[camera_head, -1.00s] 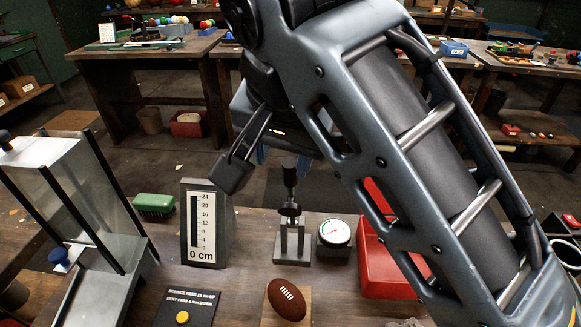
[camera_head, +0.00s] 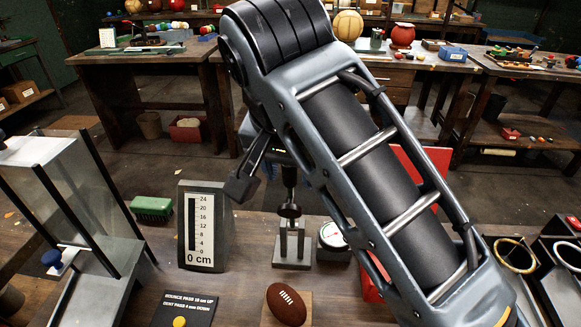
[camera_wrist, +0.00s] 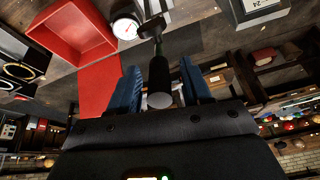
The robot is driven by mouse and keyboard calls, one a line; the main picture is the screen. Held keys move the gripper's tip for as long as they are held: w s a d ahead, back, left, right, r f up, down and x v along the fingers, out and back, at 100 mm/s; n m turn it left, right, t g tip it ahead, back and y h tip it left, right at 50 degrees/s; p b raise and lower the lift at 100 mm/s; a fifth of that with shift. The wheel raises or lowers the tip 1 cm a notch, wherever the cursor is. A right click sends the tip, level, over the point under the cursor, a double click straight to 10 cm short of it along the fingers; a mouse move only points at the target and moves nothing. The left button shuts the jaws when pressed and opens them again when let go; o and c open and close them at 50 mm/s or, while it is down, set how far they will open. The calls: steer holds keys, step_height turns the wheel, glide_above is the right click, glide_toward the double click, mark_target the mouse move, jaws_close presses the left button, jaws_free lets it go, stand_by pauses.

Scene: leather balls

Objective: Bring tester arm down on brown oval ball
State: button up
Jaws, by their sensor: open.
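The brown oval ball (camera_head: 287,303) with white laces rests on a light wooden block at the front of the table. Behind it stands the tester, a grey metal stand (camera_head: 292,248) with a dark upright arm (camera_head: 289,195). My gripper (camera_wrist: 160,68) is open, with a blue finger on each side of the tester arm's black handle (camera_wrist: 160,80). The handle's pale end points toward the wrist camera; whether the fingers touch it I cannot tell. The ball is not clear in the wrist view.
A dial gauge (camera_head: 332,235) and red bin (camera_head: 371,290) stand right of the tester. A height gauge (camera_head: 205,225) reading 0 cm, green brush (camera_head: 152,209) and clear-sided chute (camera_head: 75,200) stand left. A dark panel (camera_head: 184,308) with a yellow button lies in front.

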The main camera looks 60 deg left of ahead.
steer(key=shift+c, duration=0.3)
jaws_close()
stand_by(0.4)
